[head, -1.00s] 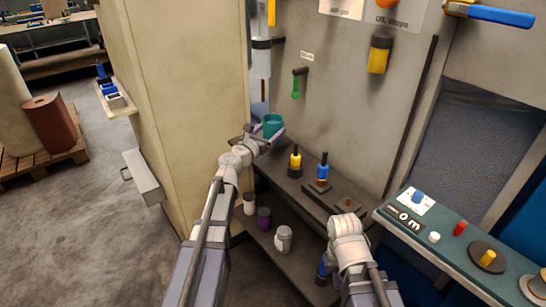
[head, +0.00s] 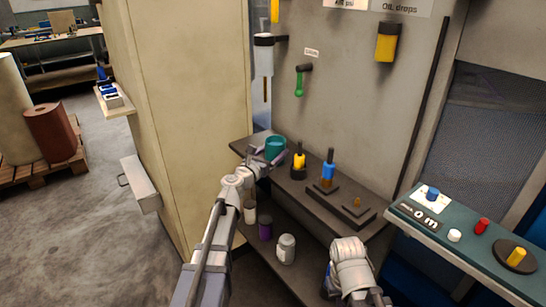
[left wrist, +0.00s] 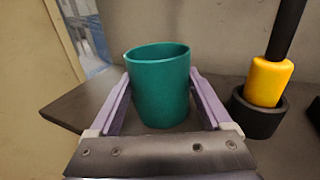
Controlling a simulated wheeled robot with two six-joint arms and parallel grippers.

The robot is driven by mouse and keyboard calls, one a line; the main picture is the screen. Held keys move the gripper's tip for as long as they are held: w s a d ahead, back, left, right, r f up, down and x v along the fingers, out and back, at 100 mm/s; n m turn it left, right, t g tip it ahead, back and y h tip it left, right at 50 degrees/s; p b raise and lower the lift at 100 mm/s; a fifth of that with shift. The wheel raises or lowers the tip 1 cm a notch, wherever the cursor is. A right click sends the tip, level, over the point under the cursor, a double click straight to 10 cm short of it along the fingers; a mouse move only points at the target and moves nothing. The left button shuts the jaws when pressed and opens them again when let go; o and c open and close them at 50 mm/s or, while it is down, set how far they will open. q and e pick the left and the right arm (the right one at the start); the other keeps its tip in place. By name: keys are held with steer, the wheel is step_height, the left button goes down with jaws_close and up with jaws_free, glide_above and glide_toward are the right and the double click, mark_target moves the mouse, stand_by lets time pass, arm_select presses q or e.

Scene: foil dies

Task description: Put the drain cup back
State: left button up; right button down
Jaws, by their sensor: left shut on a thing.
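The drain cup is a teal, open-topped cup (head: 275,147) at the left end of the upper dark shelf (head: 246,146). My left gripper (head: 268,157) is shut on it, one finger on each side. In the left wrist view the cup (left wrist: 160,90) stands upright and looks empty from this angle, between the purple fingers (left wrist: 162,103). The shelf surface shows behind and beside it; I cannot tell whether the cup's base touches the shelf. A clear-and-white container (head: 263,57) hangs on the wall above the cup, with a thin tube pointing down. My right arm shows at lower right, its fingertips hidden.
Several jars, including a white one (head: 286,249), stand on the lower shelf. A beige cabinet (head: 190,100) borders the left.

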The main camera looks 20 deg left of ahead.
arm_select(q)
steer(key=shift+f, duration=0.1)
steer(key=o, duration=1.4)
steer(key=shift+c, duration=0.2)
steer(key=shift+r, duration=0.25)
steer(key=v, duration=1.2)
steer(key=shift+s+f, duration=0.1)
